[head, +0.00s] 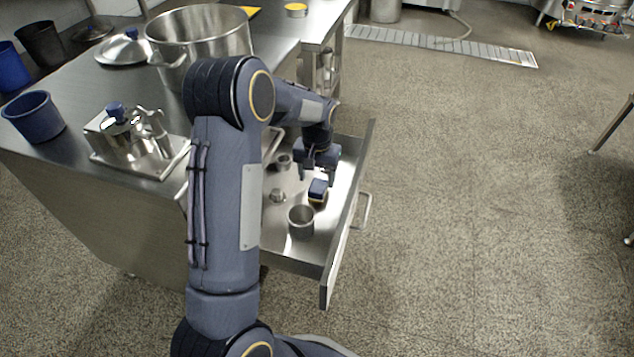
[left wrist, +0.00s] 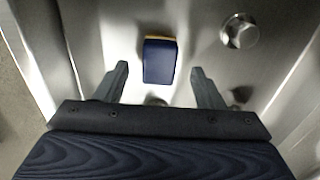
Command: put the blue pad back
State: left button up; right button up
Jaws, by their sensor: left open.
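The blue pad (head: 317,189) has a yellow underside and lies in the open steel drawer (head: 325,278). In the left wrist view the pad (left wrist: 159,61) lies on the drawer floor ahead of the fingertips and between their lines. My left gripper (head: 318,174) is inside the drawer space, just behind and above the pad in the head view. In the left wrist view its two fingers (left wrist: 158,76) are spread apart with nothing between them. I cannot tell the exact height of the fingertips over the pad. My right gripper is not in view.
The drawer also holds a steel cup (head: 301,221) and small metal parts, one a knob-like piece (head: 278,196). The drawer's front wall stands right of the gripper. On the counter are a large pot (head: 200,38), a steel device (head: 128,135) and a blue cup (head: 34,116).

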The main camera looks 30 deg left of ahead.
aim_at(317, 188)
pick_arm(q)
jog(key=s+d+r+t+h+p, duration=0.15)
jog(key=s+r, duration=0.45)
jog(key=r, duration=0.7)
jog(key=s+d+r+t, duration=0.1)
jog(key=s+d, duration=0.2)
jog(key=s, duration=0.4)
jog(key=s+d+r+t+h, duration=0.1)
jog(key=s+d+r, duration=0.1)
jog(key=s, duration=0.6)
jog(key=s+d+r+m+t+h, duration=0.1)
jog(key=s+d+t, duration=0.1)
jog(key=s+d, duration=0.3)
jog(key=shift+s+r, duration=0.3)
jog(key=shift+s, duration=0.95)
jog(key=shift+r, duration=0.1)
